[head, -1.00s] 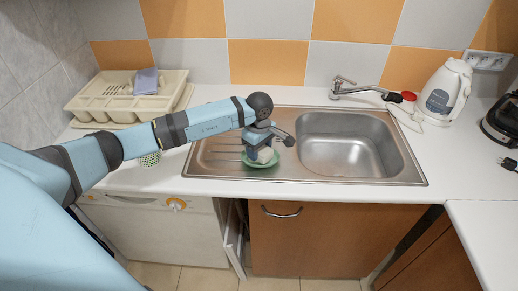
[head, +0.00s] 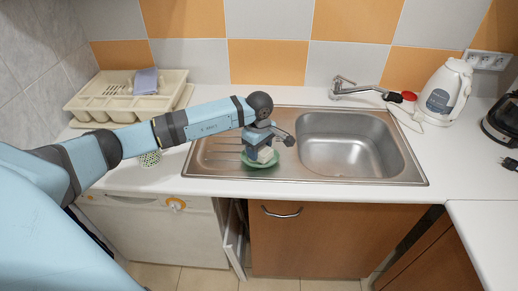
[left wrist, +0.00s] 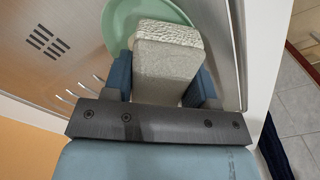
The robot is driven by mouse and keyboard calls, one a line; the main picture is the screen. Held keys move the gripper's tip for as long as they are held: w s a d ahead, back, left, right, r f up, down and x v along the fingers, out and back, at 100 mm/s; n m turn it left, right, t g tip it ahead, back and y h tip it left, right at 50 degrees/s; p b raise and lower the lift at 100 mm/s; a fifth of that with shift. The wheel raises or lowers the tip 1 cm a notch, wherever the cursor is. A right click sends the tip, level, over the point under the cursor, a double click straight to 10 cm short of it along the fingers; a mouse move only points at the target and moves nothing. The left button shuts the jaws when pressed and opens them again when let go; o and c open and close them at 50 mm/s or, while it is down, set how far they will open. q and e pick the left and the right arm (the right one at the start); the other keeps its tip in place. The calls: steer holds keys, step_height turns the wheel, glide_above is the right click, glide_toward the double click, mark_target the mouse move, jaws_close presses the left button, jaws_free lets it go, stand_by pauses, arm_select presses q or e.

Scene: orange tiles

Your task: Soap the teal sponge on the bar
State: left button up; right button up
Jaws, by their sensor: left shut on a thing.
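My left gripper (head: 262,150) is over the green dish (head: 261,165) on the sink's drainboard. In the left wrist view its blue fingers (left wrist: 165,80) are shut on a pale cream-grey block (left wrist: 166,62) with a rough, bumpy far face. The block also shows small in the head view (head: 266,155), low over the dish. No teal shows on it, and I cannot tell by colour whether it is the sponge or the bar. The dish rim shows behind the block in the left wrist view (left wrist: 118,22). The block hides most of the dish's inside. My right gripper is not in view.
The steel sink basin (head: 350,150) with its faucet (head: 358,90) is to the right. A beige cutlery tray (head: 95,100) with a lilac block (head: 146,81) stands at the back left. A green patterned item (head: 150,159) lies behind my arm. A white kettle (head: 443,92) stands at the right.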

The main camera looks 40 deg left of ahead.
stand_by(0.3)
arm_select(q)
steer(key=shift+r+p, duration=0.45)
steer(key=shift+r, duration=0.25)
steer(key=shift+r+p, duration=1.15)
steer(key=shift+r, duration=1.65)
